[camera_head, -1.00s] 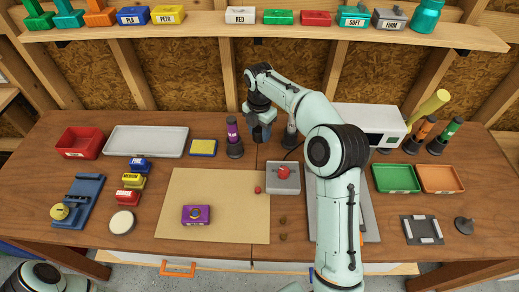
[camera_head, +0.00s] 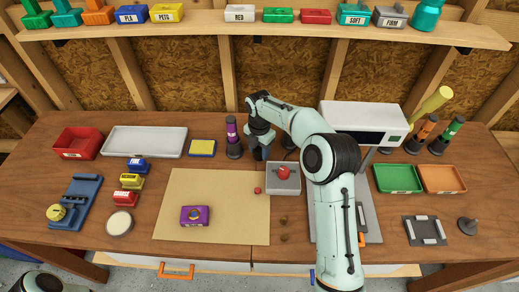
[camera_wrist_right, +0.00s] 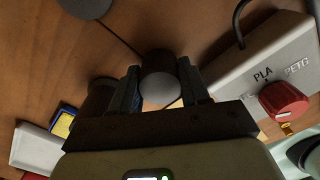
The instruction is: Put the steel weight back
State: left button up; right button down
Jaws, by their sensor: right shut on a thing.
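The steel weight (camera_wrist_right: 160,78) shows in the right wrist view as a short grey cylinder with a pale round end. My right gripper (camera_wrist_right: 161,88) is shut on it, with one finger at each side. In the head view my right gripper (camera_head: 260,154) points down over the bench, between the purple tube and the grey control box. The weight cannot be made out clearly there. I cannot tell how far its underside is from the bench. My left gripper is out of view.
The grey control box (camera_head: 284,180) with a red knob is close to the right gripper. The purple tube (camera_head: 232,130) stands in a dark holder to its left. A tan mat (camera_head: 215,228) bears a purple block (camera_head: 195,216). A white machine (camera_head: 362,120) stands behind my arm.

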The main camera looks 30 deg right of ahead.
aim_at(259, 148)
jog(key=c, duration=0.5)
grip_release()
jog(key=shift+s+f, duration=0.1)
jog(key=shift+c, duration=0.2)
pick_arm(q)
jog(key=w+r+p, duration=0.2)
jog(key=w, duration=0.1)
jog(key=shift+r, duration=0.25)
pick_arm(e)
notch_tip(259, 148, up, 12)
